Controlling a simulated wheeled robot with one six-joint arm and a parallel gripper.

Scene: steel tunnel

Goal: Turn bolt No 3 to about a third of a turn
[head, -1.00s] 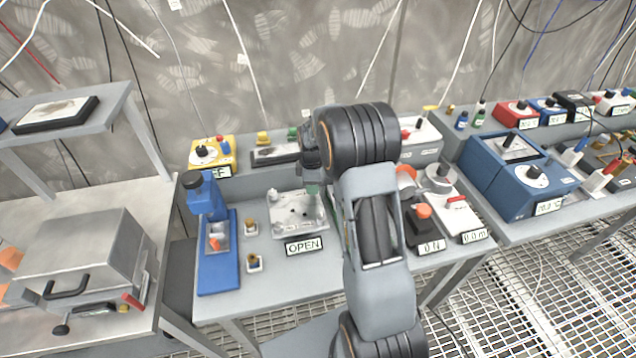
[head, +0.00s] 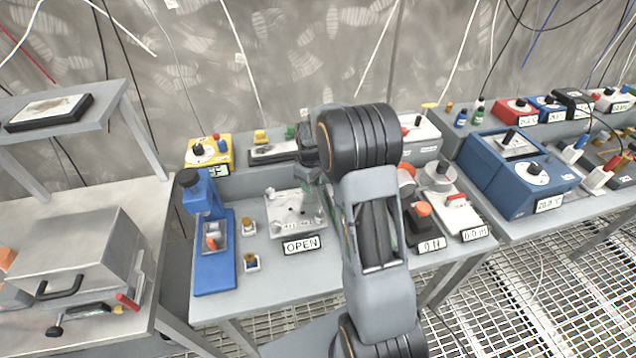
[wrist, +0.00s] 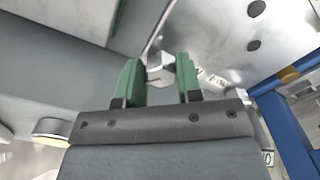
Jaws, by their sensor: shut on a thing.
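A pale metal plate (head: 297,208) with dark holes and bolts lies on the grey bench, behind a sign reading OPEN (head: 300,244). The plate (wrist: 225,35) also shows in the wrist view. My gripper (wrist: 160,75) has green fingers closed on the sides of a metal bolt head (wrist: 160,68) at the plate's edge. I cannot read the bolt's number.
A blue press-like stand (head: 212,240) and small brass parts (head: 250,262) stand left of the plate. A black box with an orange button (head: 422,222) and a white device (head: 461,215) stand to the right. A yellow box (head: 208,153) is behind.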

